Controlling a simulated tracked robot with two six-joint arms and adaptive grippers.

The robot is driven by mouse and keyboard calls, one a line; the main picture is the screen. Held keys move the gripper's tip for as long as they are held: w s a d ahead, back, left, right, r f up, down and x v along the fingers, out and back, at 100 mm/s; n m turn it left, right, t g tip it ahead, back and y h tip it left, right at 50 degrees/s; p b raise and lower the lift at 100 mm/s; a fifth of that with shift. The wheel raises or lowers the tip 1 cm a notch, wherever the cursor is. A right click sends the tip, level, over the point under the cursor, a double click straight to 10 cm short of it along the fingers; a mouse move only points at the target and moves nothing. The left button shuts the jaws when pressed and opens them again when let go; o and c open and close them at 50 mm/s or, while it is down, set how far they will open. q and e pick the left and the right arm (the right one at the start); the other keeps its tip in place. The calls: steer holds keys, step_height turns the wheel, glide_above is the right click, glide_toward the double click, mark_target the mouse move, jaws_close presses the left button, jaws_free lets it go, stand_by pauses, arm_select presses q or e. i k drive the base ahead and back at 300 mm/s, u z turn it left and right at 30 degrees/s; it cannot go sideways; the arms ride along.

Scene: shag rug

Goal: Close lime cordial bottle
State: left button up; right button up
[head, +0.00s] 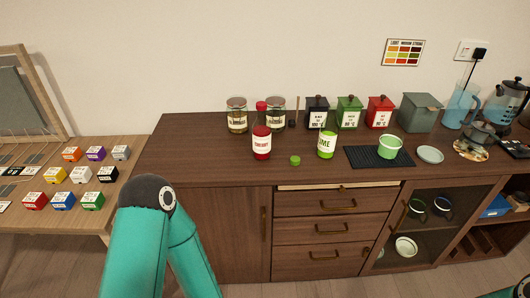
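The lime cordial bottle (326,146) stands upright on the dark wooden sideboard, green with a white label that reads "LIME". A small green cap (295,160) lies on the sideboard top just left of the bottle, apart from it. The bottle's mouth is too small to make out clearly. My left arm shows as teal links with a dark joint at the lower left, well short of the bottle. Its gripper is out of view. Only a bit of my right arm shows at the bottom right corner, with no gripper visible.
A red bottle (261,143) stands left of the cap, with glass jars (237,116) behind. Black, green (349,113) and red tins stand behind the lime bottle. A black mat (364,157) with a green cup (390,147) lies to its right. The sideboard's front left is clear.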

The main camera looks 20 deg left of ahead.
mark_target(330, 128)
steer(key=u, duration=0.15)
steer(key=i, duration=0.85)
steer(key=z, duration=0.5)
